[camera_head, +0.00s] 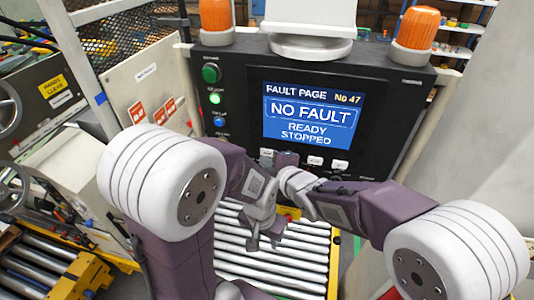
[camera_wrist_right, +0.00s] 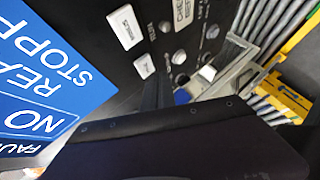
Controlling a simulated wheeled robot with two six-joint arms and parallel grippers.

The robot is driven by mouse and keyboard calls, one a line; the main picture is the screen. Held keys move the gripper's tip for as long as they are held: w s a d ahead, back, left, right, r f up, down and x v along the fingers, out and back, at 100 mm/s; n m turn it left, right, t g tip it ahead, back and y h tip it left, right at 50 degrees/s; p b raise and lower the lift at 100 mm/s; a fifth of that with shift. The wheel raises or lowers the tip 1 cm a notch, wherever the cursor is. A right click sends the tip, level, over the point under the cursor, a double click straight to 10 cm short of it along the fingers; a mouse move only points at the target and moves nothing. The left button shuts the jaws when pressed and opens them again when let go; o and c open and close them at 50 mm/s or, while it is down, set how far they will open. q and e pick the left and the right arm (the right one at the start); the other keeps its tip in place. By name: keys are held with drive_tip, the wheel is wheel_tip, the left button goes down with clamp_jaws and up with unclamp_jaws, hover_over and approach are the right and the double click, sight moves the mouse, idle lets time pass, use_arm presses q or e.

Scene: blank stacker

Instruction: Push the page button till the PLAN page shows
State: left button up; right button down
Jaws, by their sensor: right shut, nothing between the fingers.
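The black control panel (camera_head: 370,100) has a screen (camera_head: 308,115) reading FAULT PAGE No 47, NO FAULT, READY STOPPED. It also fills the left of the right wrist view (camera_wrist_right: 45,75), rotated. White buttons (camera_head: 315,160) (camera_head: 340,165) sit under the screen, and show as pale keys (camera_wrist_right: 125,27) (camera_wrist_right: 145,66) in the right wrist view. I cannot read which one is the page button. My right gripper (camera_head: 286,160) is shut and empty at the button row, partly covering it; whether it touches a button is unclear. My left gripper (camera_head: 263,235) hangs lower, over the rollers; its opening is unclear.
Green, lit green and blue round controls (camera_head: 211,73) line the panel's left side. Orange beacons (camera_head: 416,28) stand on its top corners. A roller conveyor (camera_head: 290,255) lies below the panel. A grey cabinet (camera_head: 145,80) stands left; a pale wall stands right.

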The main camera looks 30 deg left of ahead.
drive_tip(key=shift+w, duration=0.15)
drive_tip(key=shift+w+a, duration=0.1)
drive_tip(key=shift+w, duration=0.15)
drive_tip(key=shift+w, duration=0.4)
idle(0.9)
drive_tip(key=shift+s+b, duration=0.75)
drive_tip(key=shift+s, duration=0.05)
